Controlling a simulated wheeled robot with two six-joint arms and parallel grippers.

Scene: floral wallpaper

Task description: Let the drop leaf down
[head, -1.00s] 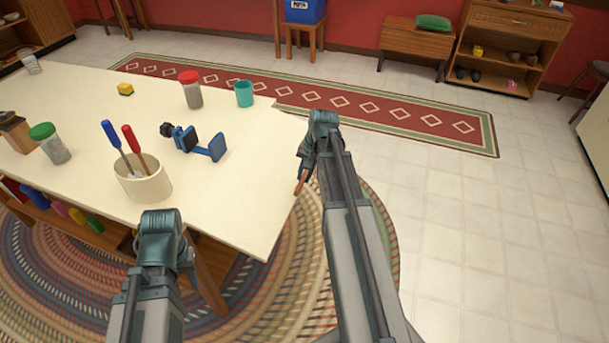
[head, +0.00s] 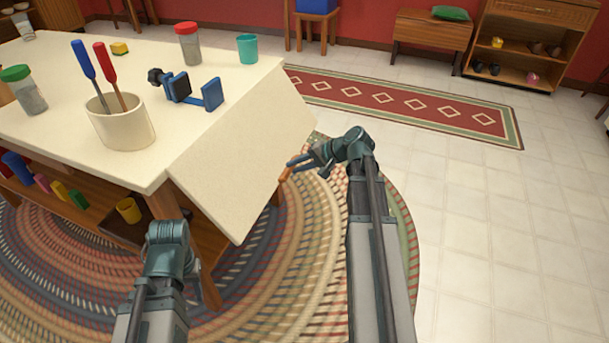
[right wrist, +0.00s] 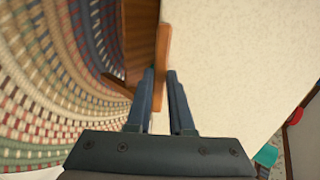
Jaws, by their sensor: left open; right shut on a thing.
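The cream drop leaf (head: 245,150) slopes down from the near right end of the table (head: 60,130), at an angle between level and upright. It also shows in the right wrist view (right wrist: 230,60). My right gripper (head: 290,170) is shut on a brown wooden piece (head: 286,174) at the leaf's outer edge. In the right wrist view, this wooden piece (right wrist: 162,50) runs along the edge to the fingers (right wrist: 160,85). My left gripper (head: 190,262) is open and empty, low in front of the table; its fingertips are mostly hidden.
A utensil crock (head: 122,130), a blue clamp-like tool (head: 190,90), a red-lidded jar (head: 188,45) and a teal cup (head: 247,48) stand on the fixed top. A yellow mug (head: 128,210) sits on the shelf below. The tiled floor to the right is clear.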

